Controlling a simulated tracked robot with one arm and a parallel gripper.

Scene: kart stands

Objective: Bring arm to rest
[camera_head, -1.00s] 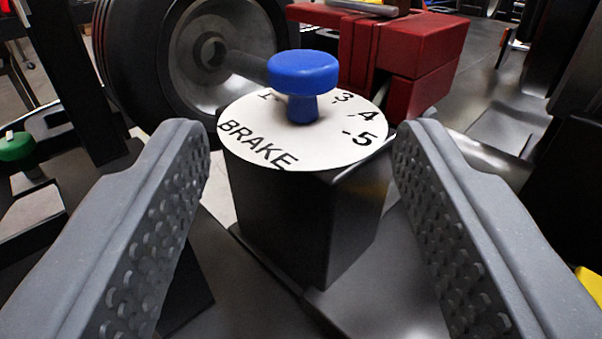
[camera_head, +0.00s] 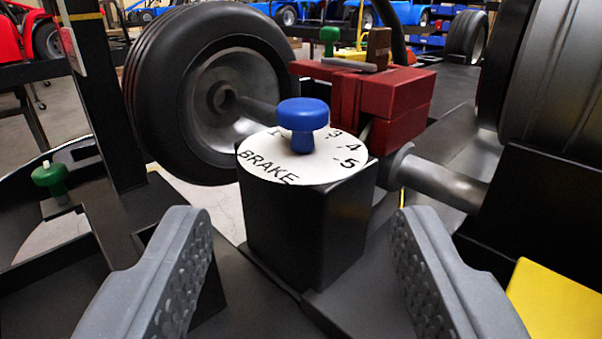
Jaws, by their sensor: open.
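My gripper (camera_head: 305,225) is open, with one grey studded finger low on the left and one low on the right. Nothing is between the fingers in contact with them. Beyond them stands a black box with a white round dial (camera_head: 262,163) on top, marked BRAKE and with numbers. A blue knob (camera_head: 302,112) sits upright on the dial, free of my gripper. The knob hides part of the dial's markings.
A black tyre (camera_head: 150,90) stands behind the box, and another wheel (camera_head: 550,80) is at the right. Red blocks (camera_head: 395,92) lie behind the dial. A green knob (camera_head: 48,177) is at the left, and a yellow panel (camera_head: 555,300) at the lower right.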

